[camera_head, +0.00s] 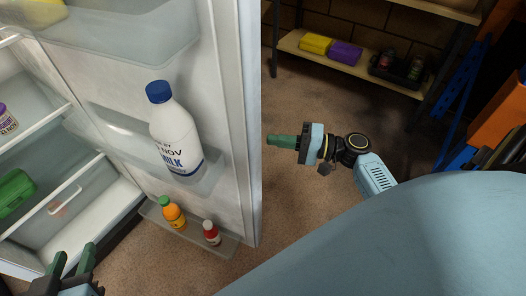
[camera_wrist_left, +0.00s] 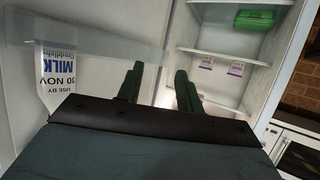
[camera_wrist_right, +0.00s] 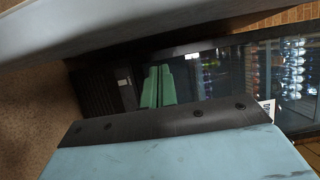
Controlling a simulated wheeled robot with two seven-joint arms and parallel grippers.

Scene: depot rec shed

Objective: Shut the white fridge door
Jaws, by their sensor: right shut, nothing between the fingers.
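The white fridge door (camera_head: 226,90) stands open, its shelved inner side facing me in the head view. Its free edge runs down the middle of that view. It shows in the left wrist view (camera_wrist_left: 90,22). The fridge interior (camera_head: 110,205) is at the left, with shelves. My left gripper (camera_head: 73,260) is open and empty at the bottom left, in front of the fridge opening; its parted fingers show in its wrist view (camera_wrist_left: 156,85). My right gripper (camera_head: 282,141) is shut and empty, just right of the door's free edge; whether it touches the door I cannot tell.
The door racks hold a milk bottle (camera_head: 175,130), an orange bottle (camera_head: 173,213) and a red bottle (camera_head: 211,233). A green box (camera_head: 14,192) lies inside the fridge. A low wooden shelf (camera_head: 345,67) stands behind. Carpet floor is clear between door and shelf.

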